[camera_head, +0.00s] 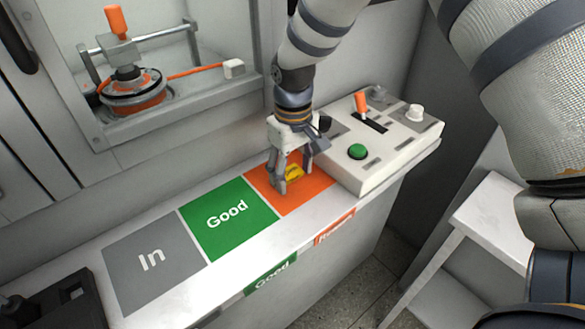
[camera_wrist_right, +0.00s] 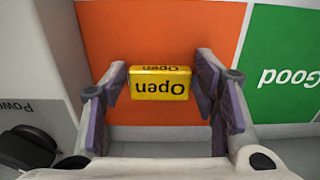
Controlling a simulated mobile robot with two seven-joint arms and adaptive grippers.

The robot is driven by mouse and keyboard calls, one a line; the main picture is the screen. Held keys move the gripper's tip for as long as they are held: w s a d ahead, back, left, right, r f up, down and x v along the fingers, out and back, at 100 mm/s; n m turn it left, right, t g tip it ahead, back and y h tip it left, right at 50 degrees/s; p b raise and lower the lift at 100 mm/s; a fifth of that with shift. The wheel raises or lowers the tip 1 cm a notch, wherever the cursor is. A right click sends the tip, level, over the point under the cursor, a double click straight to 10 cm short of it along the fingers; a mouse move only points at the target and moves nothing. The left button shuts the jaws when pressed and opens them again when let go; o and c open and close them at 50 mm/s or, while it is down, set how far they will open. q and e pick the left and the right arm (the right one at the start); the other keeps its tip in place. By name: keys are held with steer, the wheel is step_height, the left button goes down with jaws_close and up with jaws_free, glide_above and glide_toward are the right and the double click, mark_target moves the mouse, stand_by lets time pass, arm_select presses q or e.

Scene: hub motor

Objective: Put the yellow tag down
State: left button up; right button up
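The yellow tag (camera_wrist_right: 160,87) carries the black word Open. In the right wrist view it is between the two fingertips of my right gripper (camera_wrist_right: 161,82), with the fingers close against its sides. In the head view the yellow tag (camera_head: 294,172) shows between the fingers of the right gripper (camera_head: 293,176), low over the orange panel (camera_head: 317,192). I cannot tell whether the tag touches the panel. The right gripper looks shut on the tag. My left gripper is not in view.
The green Good panel (camera_head: 228,218) and grey In panel (camera_head: 152,262) lie to the left on the bench. A control box (camera_head: 385,140) with a green button (camera_head: 357,151) stands close on the right. A motor fixture (camera_head: 132,90) is in the recess behind.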

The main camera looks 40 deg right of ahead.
mark_target(293, 176)
steer(key=shift+o, duration=0.5)
steer(key=shift+r, duration=0.1)
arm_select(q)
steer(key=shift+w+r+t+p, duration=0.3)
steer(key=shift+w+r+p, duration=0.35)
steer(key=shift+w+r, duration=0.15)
arm_select(e)
step_height(293, 176, up, 12)
steer(key=shift+r, duration=0.1)
